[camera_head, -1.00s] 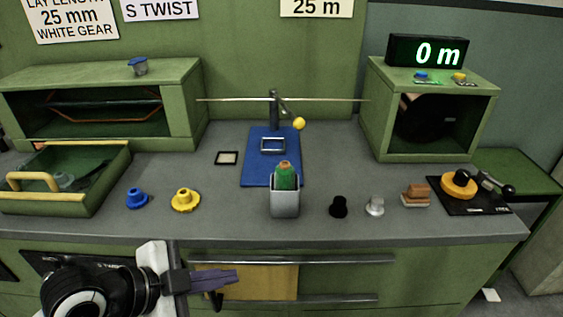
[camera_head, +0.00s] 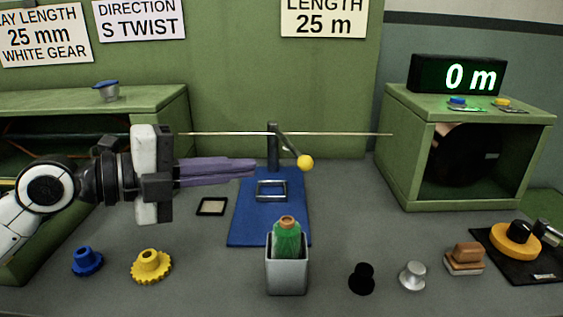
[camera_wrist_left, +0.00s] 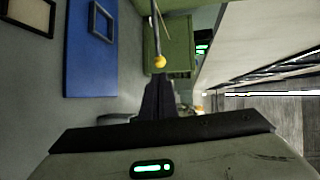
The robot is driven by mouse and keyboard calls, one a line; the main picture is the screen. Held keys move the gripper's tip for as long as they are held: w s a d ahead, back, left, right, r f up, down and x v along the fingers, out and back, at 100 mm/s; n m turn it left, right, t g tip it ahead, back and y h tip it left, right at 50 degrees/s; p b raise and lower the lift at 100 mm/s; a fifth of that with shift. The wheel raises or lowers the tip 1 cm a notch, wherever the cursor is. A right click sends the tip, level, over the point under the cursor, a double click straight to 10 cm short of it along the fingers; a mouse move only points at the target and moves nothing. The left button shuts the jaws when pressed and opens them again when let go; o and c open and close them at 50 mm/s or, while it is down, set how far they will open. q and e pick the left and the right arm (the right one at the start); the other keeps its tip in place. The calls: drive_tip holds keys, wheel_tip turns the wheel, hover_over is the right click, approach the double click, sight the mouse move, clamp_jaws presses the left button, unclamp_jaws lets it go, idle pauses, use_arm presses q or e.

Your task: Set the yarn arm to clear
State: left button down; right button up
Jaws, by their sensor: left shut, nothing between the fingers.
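The yarn arm is a grey lever (camera_head: 290,146) with a yellow ball (camera_head: 305,163) on its end. It slants down and right from a dark post (camera_head: 273,148) on a blue base plate (camera_head: 240,234). A thin pale yarn (camera_head: 350,134) runs across by the post top. My left gripper (camera_head: 256,168) is shut and empty, its purple fingers pointing right, with the tips left of the ball and apart from it in the head view. In the left wrist view the yellow ball (camera_wrist_left: 159,62) shows just beyond the fingertips (camera_wrist_left: 158,80). My right gripper is not in view.
A grey cup (camera_head: 287,278) with a green bottle stands in front of the plate. Blue (camera_head: 87,261) and yellow (camera_head: 151,266) gears lie front left. A green box (camera_head: 400,165) with a "0 m" display (camera_head: 458,76) stands at right. Black and silver spools sit front right.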

sight(299, 163)
use_arm(q)
drive_tip(key=x, duration=0.7)
drive_tip(key=shift+w+d+f+p, duration=0.1)
drive_tip(key=shift+w+d+p, duration=0.1)
drive_tip(key=shift+d+p, duration=0.1)
drive_tip(key=shift+w+d+f, duration=0.15)
drive_tip(key=shift+w+d, duration=0.1)
drive_tip(key=shift+d, duration=0.1)
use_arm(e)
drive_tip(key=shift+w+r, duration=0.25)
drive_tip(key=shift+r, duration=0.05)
use_arm(q)
drive_tip(key=shift+d, duration=0.15)
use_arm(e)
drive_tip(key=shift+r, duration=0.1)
